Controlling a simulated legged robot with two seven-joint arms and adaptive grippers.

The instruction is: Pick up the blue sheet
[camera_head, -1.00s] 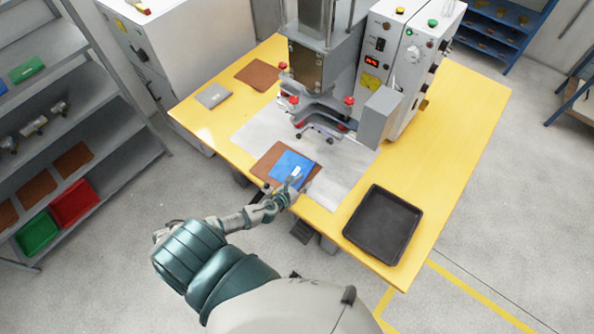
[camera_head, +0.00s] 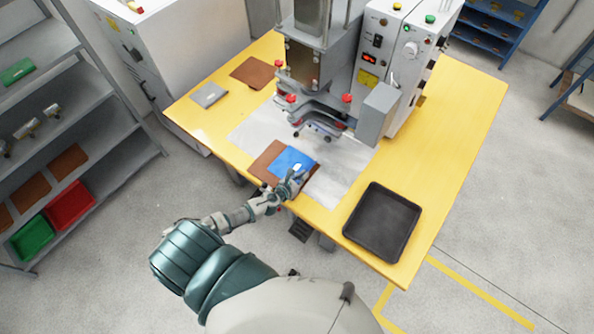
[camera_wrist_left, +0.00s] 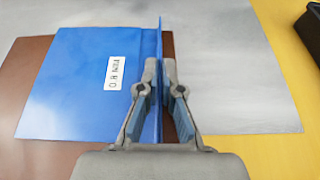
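The blue sheet (camera_head: 288,157) lies over a brown sheet (camera_head: 264,163) near the front edge of the yellow table. In the left wrist view the blue sheet (camera_wrist_left: 80,85) has a white label and an upright edge along its right side. My left gripper (camera_head: 292,178) is at the sheet's near right part. In the left wrist view my left gripper (camera_wrist_left: 160,72) has its fingers on either side of that upright edge, closed on it. I cannot tell whether the sheet is clear of the brown one. My right gripper is not in view.
A grey press (camera_head: 312,60) stands behind the sheet, with a pale mat (camera_head: 250,128) under it. A black tray (camera_head: 382,222) is at the right. A grey plate (camera_head: 209,94) and another brown sheet (camera_head: 253,72) lie at the back left. The table's right side (camera_head: 450,130) is clear.

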